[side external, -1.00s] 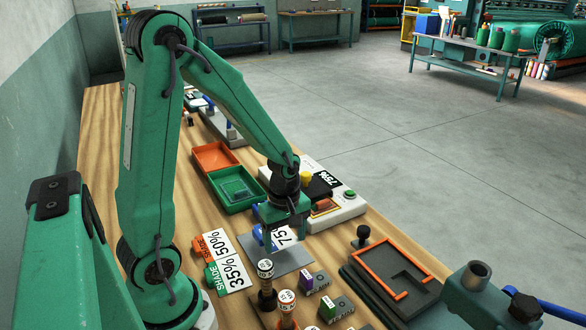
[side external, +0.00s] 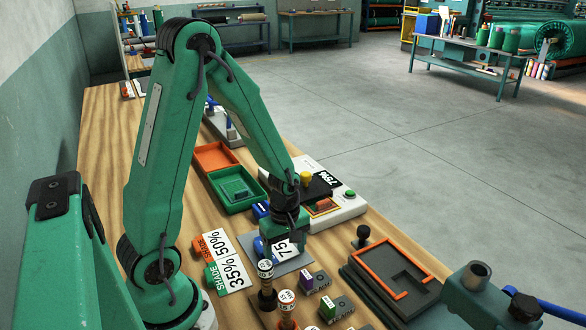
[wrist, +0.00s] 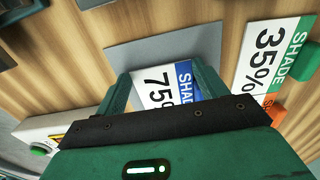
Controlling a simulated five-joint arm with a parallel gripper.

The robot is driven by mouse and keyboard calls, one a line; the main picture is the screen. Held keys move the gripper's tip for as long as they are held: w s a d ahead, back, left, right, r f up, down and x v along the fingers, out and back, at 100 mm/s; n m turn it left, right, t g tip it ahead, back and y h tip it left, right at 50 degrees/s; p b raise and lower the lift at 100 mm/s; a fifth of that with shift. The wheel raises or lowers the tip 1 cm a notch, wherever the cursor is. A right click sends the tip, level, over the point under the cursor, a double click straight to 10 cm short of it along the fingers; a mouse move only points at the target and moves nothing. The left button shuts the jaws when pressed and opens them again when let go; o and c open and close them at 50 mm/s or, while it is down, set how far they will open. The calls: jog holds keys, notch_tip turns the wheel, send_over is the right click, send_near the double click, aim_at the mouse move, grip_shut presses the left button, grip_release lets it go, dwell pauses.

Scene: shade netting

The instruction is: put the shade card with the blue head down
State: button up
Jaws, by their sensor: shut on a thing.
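The shade card with the blue head (side external: 283,249), marked 75, is between the fingers of my gripper (side external: 287,236). My gripper is shut on it. In the wrist view the white card face (wrist: 156,88) and its blue head (wrist: 185,82) show between the two green fingers (wrist: 163,90); the card's lower part is hidden by my gripper. The card is over or on a grey plate (side external: 294,266); I cannot tell whether it touches. The plate (wrist: 150,58) also shows in the wrist view.
A 50% card with an orange head (side external: 214,243) and a 35% card with a green head (side external: 229,275) lie to the left. An orange tray (side external: 199,165) and a green tray (side external: 215,201) stand behind. A button box (side external: 345,212) is at right. Several small blocks and pegs stand in front.

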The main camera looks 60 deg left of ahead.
jog(key=o, duration=0.9)
jog(key=shift+f, duration=0.1)
jog(key=shift+o, duration=0.2)
notch_tip(320, 180, up, 12)
dwell(0.4)
jog(key=shift+r, duration=0.25)
